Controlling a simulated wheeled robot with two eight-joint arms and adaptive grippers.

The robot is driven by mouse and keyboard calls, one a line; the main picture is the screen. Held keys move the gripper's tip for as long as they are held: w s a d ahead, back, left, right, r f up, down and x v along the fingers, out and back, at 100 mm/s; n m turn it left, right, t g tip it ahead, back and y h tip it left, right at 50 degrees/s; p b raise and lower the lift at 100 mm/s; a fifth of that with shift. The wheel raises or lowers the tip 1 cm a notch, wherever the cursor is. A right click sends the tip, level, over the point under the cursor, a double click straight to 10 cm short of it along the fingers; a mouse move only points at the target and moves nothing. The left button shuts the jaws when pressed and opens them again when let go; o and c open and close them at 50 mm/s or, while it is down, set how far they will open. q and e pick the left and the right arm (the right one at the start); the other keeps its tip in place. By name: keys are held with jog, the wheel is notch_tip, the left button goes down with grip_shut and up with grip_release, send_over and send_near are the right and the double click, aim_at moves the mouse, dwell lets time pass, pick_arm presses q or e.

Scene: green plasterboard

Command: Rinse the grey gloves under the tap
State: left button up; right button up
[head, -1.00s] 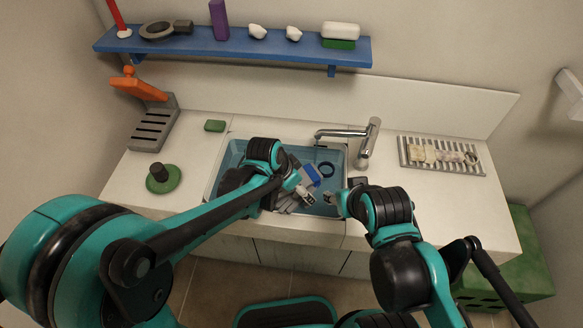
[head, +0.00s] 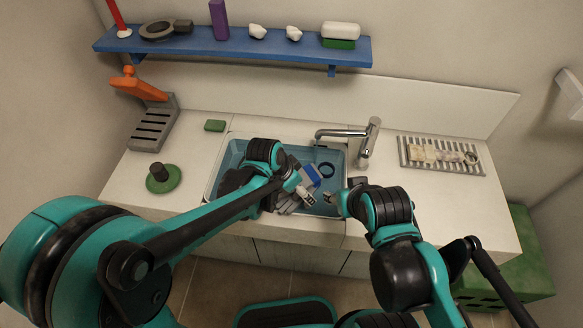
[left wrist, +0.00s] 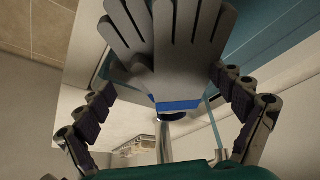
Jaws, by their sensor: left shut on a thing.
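The grey gloves (head: 288,204) are in the blue sink basin (head: 231,156), partly hidden by my left arm. In the left wrist view the gloves (left wrist: 178,50) lie between the fingers of my left gripper (left wrist: 169,82), fingers spread, with a blue band at one end. My left gripper (head: 300,188) is shut on them, inside the basin's outline. The silver tap (head: 345,133) stands behind the basin, its spout reaching left over it. My right gripper (head: 332,200) is at the basin's right side; its jaws are too small to read.
A drying rack (head: 410,163) with pale items stands right of the tap. A green sponge (head: 214,126), a green disc with a black knob (head: 163,179) and a grey slotted block (head: 155,125) are on the left counter.

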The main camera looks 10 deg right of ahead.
aim_at(300, 204)
dwell(0.3)
pick_arm(q)
jog(key=s+r+p, duration=0.1)
jog(key=s+r, duration=0.1)
jog(key=s+r+p, duration=0.1)
jog(key=s+p, duration=0.1)
jog(key=shift+s+r, duration=0.25)
jog(key=shift+r, duration=0.15)
jog(key=shift+s+r+p, duration=0.15)
jog(key=shift+s+p, duration=0.15)
jog(key=shift+p, duration=0.05)
jog(key=shift+s, duration=0.1)
dwell(0.4)
